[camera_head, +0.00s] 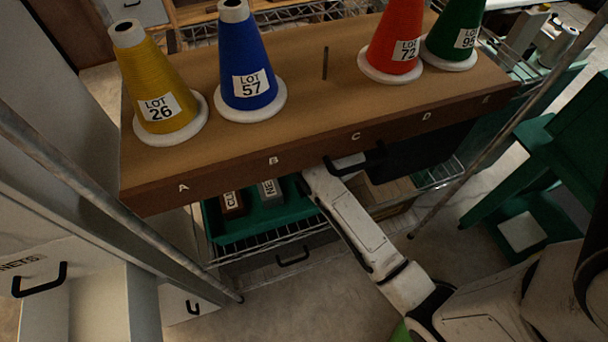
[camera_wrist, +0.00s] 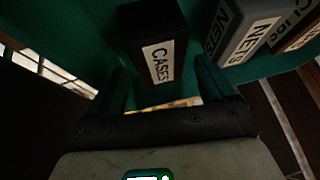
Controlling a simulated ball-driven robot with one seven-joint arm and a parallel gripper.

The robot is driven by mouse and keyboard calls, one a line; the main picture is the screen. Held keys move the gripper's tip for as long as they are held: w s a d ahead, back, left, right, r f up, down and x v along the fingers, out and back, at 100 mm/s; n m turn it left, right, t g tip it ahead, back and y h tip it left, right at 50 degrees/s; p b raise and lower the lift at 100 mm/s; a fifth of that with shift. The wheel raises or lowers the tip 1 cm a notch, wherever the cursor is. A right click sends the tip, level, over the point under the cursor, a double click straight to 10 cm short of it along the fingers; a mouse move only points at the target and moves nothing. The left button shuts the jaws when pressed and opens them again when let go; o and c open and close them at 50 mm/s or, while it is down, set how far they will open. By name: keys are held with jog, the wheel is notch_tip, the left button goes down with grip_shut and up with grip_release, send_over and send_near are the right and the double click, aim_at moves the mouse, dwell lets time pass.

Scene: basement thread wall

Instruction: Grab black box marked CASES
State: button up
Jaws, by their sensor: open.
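The black box marked CASES (camera_wrist: 151,30) stands in a green tray (camera_wrist: 85,22) in the wrist view, its white label facing my gripper. My gripper (camera_wrist: 160,78) is open, with one dark finger on each side of the box's near end. I cannot tell whether either finger touches the box. In the head view my arm reaches under the wooden shelf board, and the gripper and the CASES box are hidden there. The green tray also shows in the head view (camera_head: 262,220).
A grey NETS box (camera_wrist: 245,30) and a brown CLIPS box (camera_wrist: 293,28) stand right of the CASES box. The wooden board (camera_head: 300,155) overhangs the tray and carries yellow (camera_head: 150,75), blue (camera_head: 245,50), red (camera_head: 397,35) and green (camera_head: 457,28) cones.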

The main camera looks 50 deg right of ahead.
jog(key=x, duration=0.4)
jog(key=c, duration=0.8)
